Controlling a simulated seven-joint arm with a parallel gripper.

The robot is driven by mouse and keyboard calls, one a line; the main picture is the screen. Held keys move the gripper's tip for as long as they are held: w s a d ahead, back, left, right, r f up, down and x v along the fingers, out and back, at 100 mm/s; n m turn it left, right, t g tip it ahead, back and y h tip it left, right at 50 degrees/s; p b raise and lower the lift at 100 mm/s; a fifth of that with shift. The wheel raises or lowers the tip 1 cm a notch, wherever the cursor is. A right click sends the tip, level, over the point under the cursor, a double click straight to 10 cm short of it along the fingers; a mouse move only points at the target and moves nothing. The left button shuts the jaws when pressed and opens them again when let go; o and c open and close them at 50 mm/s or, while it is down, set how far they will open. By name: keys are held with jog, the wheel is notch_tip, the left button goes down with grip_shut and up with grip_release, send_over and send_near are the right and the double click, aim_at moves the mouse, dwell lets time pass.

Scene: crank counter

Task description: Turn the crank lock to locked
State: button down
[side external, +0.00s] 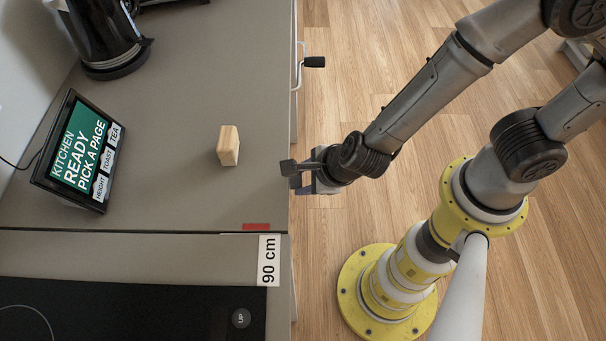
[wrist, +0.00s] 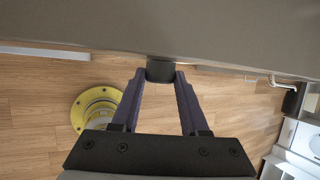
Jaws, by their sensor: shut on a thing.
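My gripper (side external: 300,172) is at the counter's front edge, in the lower middle of the side view. In the wrist view its two fingers (wrist: 161,76) are closed on a short black knob (wrist: 160,68) under the counter edge. I take this knob to be the crank lock's handle; its mount is hidden, and its locked or unlocked position cannot be read. Further along the same edge a separate metal crank with a black grip (side external: 314,61) sticks out. It also shows at the right of the wrist view (wrist: 290,102).
The counter (side external: 190,60) holds a wooden block (side external: 228,146), a tilted screen (side external: 77,152) and a black kettle (side external: 105,35). A red strip (side external: 256,227) and a "90 cm" label (side external: 268,261) are near the front edge. A dark hob (side external: 130,310) is at the bottom.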

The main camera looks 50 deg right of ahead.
jog(key=shift+s+a+f+n+t+h, duration=0.1)
jog(key=shift+n+t+h, duration=0.1)
jog(key=shift+t+h, duration=0.4)
jog(key=shift+s+a+f+n+t+h, duration=0.1)
jog(key=shift+n+t+h, duration=0.1)
jog(key=shift+t+h, duration=0.35)
jog(key=shift+t, duration=0.25)
jog(key=shift+c, duration=2.1)
grip_release()
